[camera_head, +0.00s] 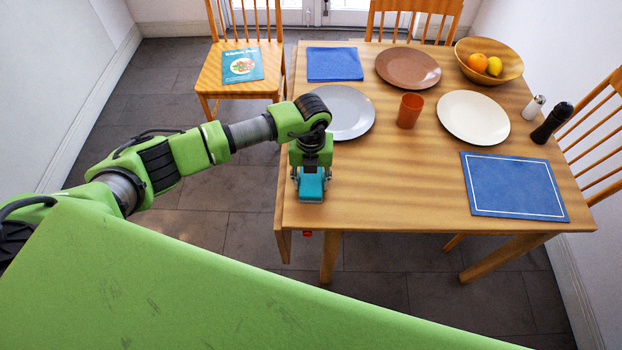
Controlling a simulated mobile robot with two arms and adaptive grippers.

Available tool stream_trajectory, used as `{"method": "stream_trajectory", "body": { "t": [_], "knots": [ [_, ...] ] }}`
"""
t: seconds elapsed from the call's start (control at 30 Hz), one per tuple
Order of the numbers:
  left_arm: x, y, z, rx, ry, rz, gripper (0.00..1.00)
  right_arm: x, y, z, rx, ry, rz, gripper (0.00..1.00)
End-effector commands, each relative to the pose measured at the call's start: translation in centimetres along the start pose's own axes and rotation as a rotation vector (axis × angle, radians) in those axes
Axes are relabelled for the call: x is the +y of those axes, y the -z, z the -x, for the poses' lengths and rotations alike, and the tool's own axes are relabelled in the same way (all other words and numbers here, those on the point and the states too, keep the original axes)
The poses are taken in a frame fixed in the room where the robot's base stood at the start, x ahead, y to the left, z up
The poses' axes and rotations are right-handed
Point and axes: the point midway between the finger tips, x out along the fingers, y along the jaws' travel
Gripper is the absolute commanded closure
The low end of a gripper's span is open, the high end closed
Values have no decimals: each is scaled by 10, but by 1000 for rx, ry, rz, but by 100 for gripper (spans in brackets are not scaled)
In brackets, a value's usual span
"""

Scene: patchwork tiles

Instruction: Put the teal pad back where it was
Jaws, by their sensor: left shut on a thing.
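The teal pad (312,188) is a small bright block at the near left corner of the wooden table (390,185). My left gripper (311,174) points down from above and is shut on the teal pad. The pad is at or just over the table top; I cannot tell whether it touches the wood. The gripper hides the pad's far side. My right gripper is not in view.
A grey plate (350,112) lies just behind my left gripper. An orange cup (409,111), a brown plate (408,67), a white plate (473,118) and a blue placemat (514,186) are further right. The table's near middle is clear.

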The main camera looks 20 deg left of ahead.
Motion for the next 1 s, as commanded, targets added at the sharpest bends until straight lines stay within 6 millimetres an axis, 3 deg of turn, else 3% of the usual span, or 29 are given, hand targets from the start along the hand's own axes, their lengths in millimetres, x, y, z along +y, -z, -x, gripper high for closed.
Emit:
{"method": "stream_trajectory", "body": {
  "t": [0.1,0.13,0.17,0.63,1.0],
  "knots": [
    [0,0,-4,0,0,0,78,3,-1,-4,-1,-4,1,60],
    [0,0,-3,0,0,0,50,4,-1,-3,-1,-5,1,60],
    [0,0,-2,0,0,0,42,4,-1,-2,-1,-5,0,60],
    [0,-1,5,-2,1,0,41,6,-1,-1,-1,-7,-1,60],
    [0,-2,79,-5,2,-2,41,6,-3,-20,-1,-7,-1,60]
  ]
}}
